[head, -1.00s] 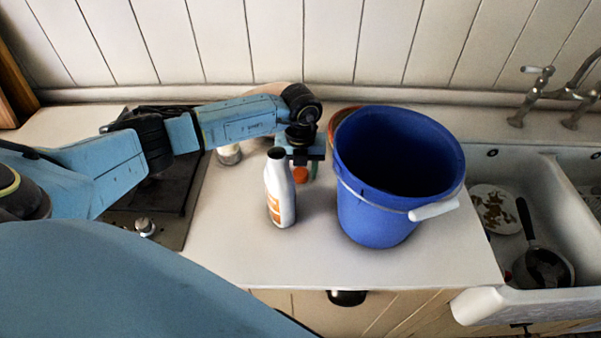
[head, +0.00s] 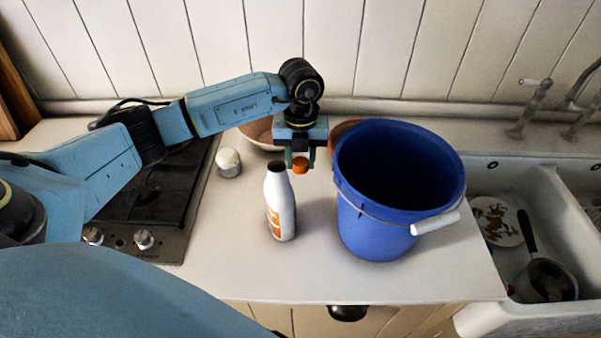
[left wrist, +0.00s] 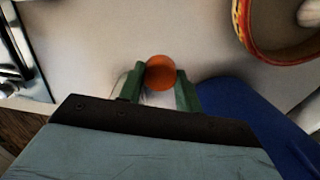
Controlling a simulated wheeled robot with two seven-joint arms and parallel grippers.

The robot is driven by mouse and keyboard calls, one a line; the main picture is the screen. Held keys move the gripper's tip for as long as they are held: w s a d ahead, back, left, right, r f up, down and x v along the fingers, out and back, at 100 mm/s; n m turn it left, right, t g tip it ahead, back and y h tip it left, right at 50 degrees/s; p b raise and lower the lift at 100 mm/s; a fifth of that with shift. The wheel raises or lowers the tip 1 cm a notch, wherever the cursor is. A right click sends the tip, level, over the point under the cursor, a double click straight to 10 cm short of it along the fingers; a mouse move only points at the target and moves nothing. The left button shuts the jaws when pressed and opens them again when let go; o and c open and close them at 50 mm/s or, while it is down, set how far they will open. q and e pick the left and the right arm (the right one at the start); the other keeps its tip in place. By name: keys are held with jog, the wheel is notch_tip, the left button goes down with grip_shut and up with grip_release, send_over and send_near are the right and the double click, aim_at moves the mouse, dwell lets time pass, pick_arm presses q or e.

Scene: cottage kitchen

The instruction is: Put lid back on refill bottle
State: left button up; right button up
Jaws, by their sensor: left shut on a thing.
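The refill bottle (head: 281,204) is white with an orange label and stands upright on the worktop, its dark neck uncovered. The orange lid (head: 300,165) is held between the fingers of my left gripper (head: 299,160), above the worktop and behind and slightly right of the bottle neck in the head view. In the left wrist view the round lid (left wrist: 161,73) sits between the green fingertips (left wrist: 160,88). A pale part of what may be the bottle shows between and beside the fingers there. My right gripper is not in view.
A large blue bucket (head: 365,215) with a white handle stands close right of the bottle. A white-topped jar (head: 229,162), a bowl (head: 258,131) and the hob (head: 150,205) are to the left. The sink (head: 560,185) is at the right. The worktop front is clear.

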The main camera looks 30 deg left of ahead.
pick_arm(q)
jog(key=shift+r, duration=0.95)
